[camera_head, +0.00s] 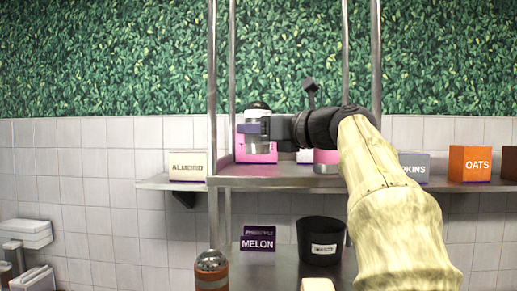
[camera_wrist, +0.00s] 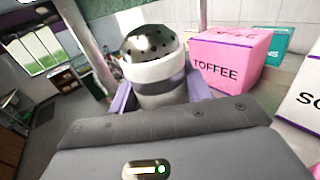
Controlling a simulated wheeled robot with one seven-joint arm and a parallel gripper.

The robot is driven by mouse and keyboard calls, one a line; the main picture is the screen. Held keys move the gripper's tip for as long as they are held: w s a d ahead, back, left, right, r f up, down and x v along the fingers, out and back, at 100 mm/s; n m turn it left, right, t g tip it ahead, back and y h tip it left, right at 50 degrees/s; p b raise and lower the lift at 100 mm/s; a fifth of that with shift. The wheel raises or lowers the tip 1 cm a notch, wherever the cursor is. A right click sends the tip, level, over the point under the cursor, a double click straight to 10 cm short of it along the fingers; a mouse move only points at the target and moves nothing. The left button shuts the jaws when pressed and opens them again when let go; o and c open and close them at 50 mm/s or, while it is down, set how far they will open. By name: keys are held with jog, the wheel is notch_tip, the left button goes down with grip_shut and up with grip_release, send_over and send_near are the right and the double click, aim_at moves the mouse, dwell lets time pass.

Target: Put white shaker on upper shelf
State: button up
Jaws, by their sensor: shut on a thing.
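The white shaker (camera_head: 259,143) has a dark domed, perforated top. My gripper (camera_head: 257,129) is shut on it and holds it upright above the left part of the upper shelf (camera_head: 280,182). In the wrist view the shaker (camera_wrist: 157,71) sits between the purple fingertips of my gripper (camera_wrist: 160,97). A pink toffee box (camera_wrist: 228,62) is close to the shaker on the right in that view; the pink box (camera_head: 272,157) shows behind it in the head view. I cannot tell whether the shaker's base touches the shelf.
Boxes stand on a wall shelf behind: an almond-coloured one (camera_head: 187,165) and an orange oats box (camera_head: 470,163). Metal posts (camera_head: 213,120) rise at the shelf. Below are a dark melon box (camera_head: 258,243), a black bin (camera_head: 321,241) and another shaker (camera_head: 211,270) with an orange body.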

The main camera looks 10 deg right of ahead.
aim_at(268, 147)
jog(key=shift+f, duration=0.1)
jog(key=shift+f, duration=1.8)
jog(key=shift+f+b, duration=0.15)
jog(key=shift+b, duration=0.2)
jog(key=o, duration=1)
jog(key=shift+o, duration=0.2)
jog(key=b+v, duration=0.4)
jog(key=v, duration=0.8)
